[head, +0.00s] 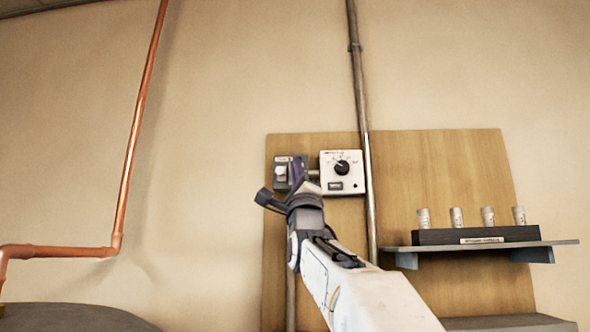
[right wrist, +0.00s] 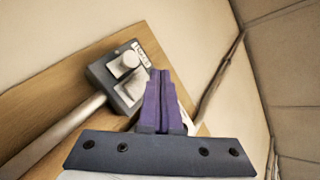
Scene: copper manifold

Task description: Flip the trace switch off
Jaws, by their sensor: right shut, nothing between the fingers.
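The trace switch (head: 281,172) is a small dark grey box with a pale lever, mounted on the wooden wall board. In the right wrist view the switch box (right wrist: 117,75) shows its pale round knob or lever and a small label. My right gripper (head: 298,170) is in front of the switch box's right side in the head view and hides part of it. In the right wrist view its purple fingers (right wrist: 158,88) are together with nothing between them, just right of the box. I cannot tell whether they touch it. My left gripper is not in view.
A white control box (head: 342,172) with a black dial is right of the switch. A grey conduit (head: 358,80) runs up the wall. A shelf (head: 480,248) holds a rack of several pale vials at the right. A copper pipe (head: 137,130) runs along the left wall.

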